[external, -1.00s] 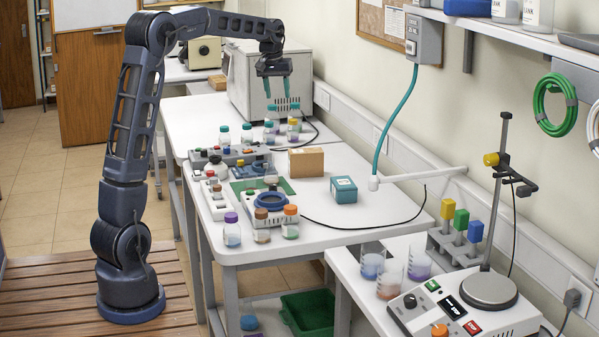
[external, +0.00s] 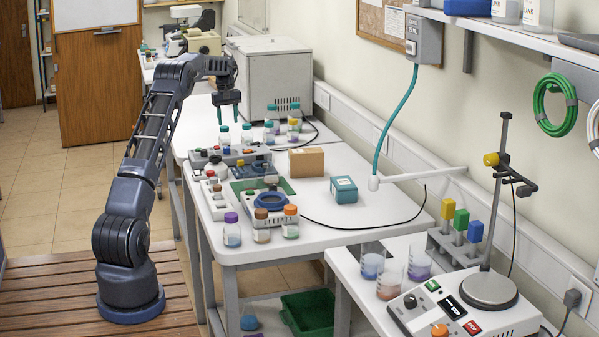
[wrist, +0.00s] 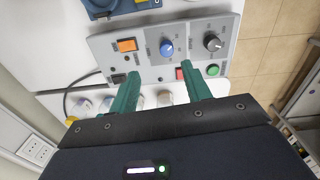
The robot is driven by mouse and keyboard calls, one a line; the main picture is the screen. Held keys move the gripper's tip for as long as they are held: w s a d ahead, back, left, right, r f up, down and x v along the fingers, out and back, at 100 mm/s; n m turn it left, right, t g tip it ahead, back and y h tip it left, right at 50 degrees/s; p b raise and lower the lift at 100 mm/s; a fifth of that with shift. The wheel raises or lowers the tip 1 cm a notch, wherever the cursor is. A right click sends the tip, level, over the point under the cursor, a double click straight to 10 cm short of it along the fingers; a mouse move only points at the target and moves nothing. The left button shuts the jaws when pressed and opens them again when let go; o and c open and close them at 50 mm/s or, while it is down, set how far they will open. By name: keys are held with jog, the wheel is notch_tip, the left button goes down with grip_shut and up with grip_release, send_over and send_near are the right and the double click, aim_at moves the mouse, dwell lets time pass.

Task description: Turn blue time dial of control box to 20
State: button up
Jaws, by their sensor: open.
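The grey control box (wrist: 150,68) fills the upper middle of the wrist view. Its blue time dial (wrist: 167,47) sits near the centre of the panel, beside a dark grey dial (wrist: 213,42). The dial's number marks are too small to read. My gripper (wrist: 160,72) has its two teal fingers apart and empty, with the blue dial just past the gap between the fingertips. In the external view my gripper (external: 229,115) points down above the bottles behind the control box (external: 232,154). The fingers appear apart from the box.
The panel also has an orange switch (wrist: 126,44), a red button (wrist: 180,74) and a green button (wrist: 213,69). Several capped bottles (external: 247,134) stand close behind the box. A cardboard box (external: 306,161) and a teal box (external: 343,189) stand to its right.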

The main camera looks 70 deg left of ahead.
aim_at(227, 150)
jog(key=f, duration=0.4)
jog(key=a+f, duration=0.1)
jog(key=f, duration=0.7)
jog(key=shift+s+a, duration=0.25)
jog(key=shift+s, duration=0.1)
jog(key=c, duration=1)
